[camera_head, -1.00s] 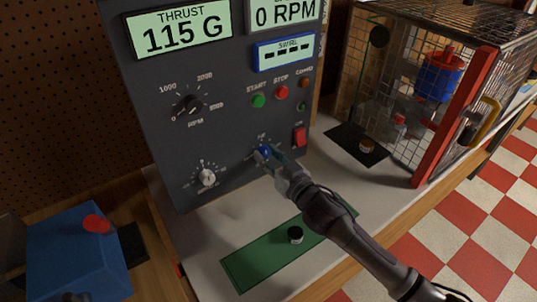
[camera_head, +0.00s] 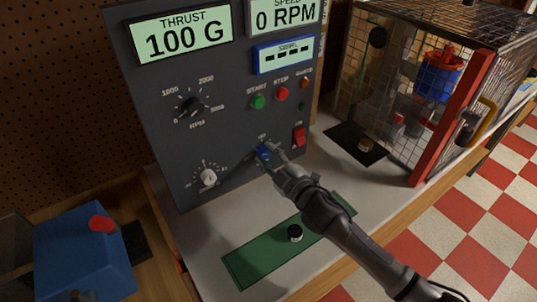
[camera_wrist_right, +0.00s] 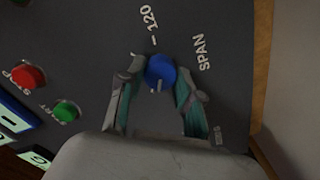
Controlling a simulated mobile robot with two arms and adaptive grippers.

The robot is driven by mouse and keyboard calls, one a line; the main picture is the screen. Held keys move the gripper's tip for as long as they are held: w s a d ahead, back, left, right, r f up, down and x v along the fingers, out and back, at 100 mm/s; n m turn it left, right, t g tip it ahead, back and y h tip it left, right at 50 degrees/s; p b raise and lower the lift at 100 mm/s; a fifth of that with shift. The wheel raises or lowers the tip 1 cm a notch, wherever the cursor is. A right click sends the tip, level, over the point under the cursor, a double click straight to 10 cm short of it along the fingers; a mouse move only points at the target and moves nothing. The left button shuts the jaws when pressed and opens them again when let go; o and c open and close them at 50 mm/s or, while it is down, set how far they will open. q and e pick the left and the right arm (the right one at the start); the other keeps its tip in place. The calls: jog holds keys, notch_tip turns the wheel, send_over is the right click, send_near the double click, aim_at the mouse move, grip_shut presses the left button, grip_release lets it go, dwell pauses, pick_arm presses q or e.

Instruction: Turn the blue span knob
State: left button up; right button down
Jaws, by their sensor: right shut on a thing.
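The blue span knob (camera_head: 264,153) is low on the dark control panel (camera_head: 222,130), left of the red switch. My right gripper (camera_head: 269,153) is at the panel with its fingers around the knob. In the right wrist view the blue knob (camera_wrist_right: 160,71) sits between the tips of my right gripper (camera_wrist_right: 158,78), next to the SPAN label and a 120 mark. The fingers are shut on it and hide its sides. The thrust display (camera_head: 185,35) reads 100 G. My left gripper is not in view.
A silver knob (camera_head: 208,177) and a black RPM knob (camera_head: 190,106) are on the same panel. A wire cage (camera_head: 380,85) stands to the right.

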jog(key=shift+n, duration=1.1)
jog(key=c, duration=0.8)
grip_release()
jog(key=shift+o, duration=0.2)
jog(key=v, duration=1.2)
